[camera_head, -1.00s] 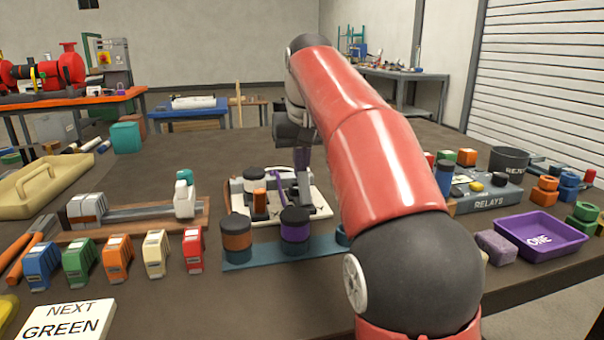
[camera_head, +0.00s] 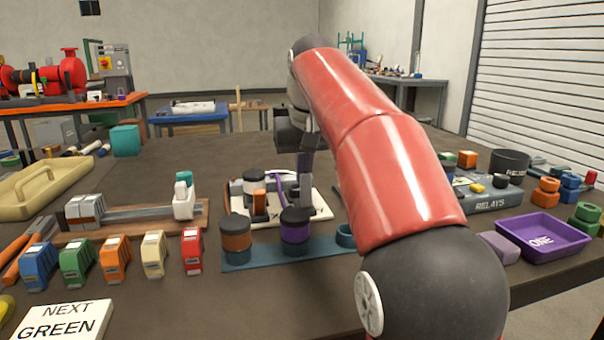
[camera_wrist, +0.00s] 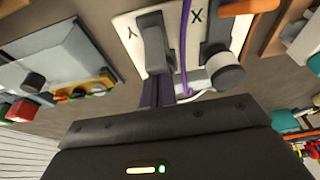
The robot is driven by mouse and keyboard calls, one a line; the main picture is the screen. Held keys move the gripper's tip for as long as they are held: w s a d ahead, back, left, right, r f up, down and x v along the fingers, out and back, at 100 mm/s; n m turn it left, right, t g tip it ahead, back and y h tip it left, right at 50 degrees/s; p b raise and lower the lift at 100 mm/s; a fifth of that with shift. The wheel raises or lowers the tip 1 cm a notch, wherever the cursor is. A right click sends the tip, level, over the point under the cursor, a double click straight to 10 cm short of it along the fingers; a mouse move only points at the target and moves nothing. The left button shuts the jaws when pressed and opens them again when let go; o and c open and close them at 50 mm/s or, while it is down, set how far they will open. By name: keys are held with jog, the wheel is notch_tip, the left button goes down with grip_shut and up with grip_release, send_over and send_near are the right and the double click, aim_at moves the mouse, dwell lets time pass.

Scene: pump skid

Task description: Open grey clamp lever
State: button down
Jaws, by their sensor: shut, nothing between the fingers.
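The white clamp board (camera_head: 322,207) lies on the table beyond the blue-green strip. In the wrist view the board (camera_wrist: 124,24) carries the letters Y and X. A grey lever (camera_wrist: 154,50) stands beside the Y, close to my fingertips. A purple cable or strip (camera_wrist: 185,45) runs between the letters. My gripper (camera_wrist: 166,94) is shut and empty at the board's edge, by the near end of the grey lever; I cannot tell whether they touch. In the head view my gripper (camera_head: 304,180) is over the board, and my arm hides part of that area.
Black-capped cylinders (camera_head: 295,231) stand on the strip (camera_head: 262,254) before the board. A rail with a white-and-teal end piece (camera_head: 184,198) lies left. The grey relays box (camera_head: 487,201) and purple tray (camera_head: 541,238) are right. Open table lies behind the board.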

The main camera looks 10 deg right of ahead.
aim_at(307, 195)
jog(key=shift+s+f+b, duration=0.35)
jog(key=shift+s+b, duration=0.05)
jog(key=shift+s, duration=0.5)
jog(key=shift+s+f+b, duration=0.3)
jog(key=shift+s+b, duration=0.1)
jog(key=shift+s, duration=0.45)
jog(key=r+p, duration=0.4)
jog(key=w+r+p, duration=0.1)
jog(key=r+p, duration=0.1)
jog(key=shift+r, duration=0.35)
jog(key=shift+s, duration=0.1)
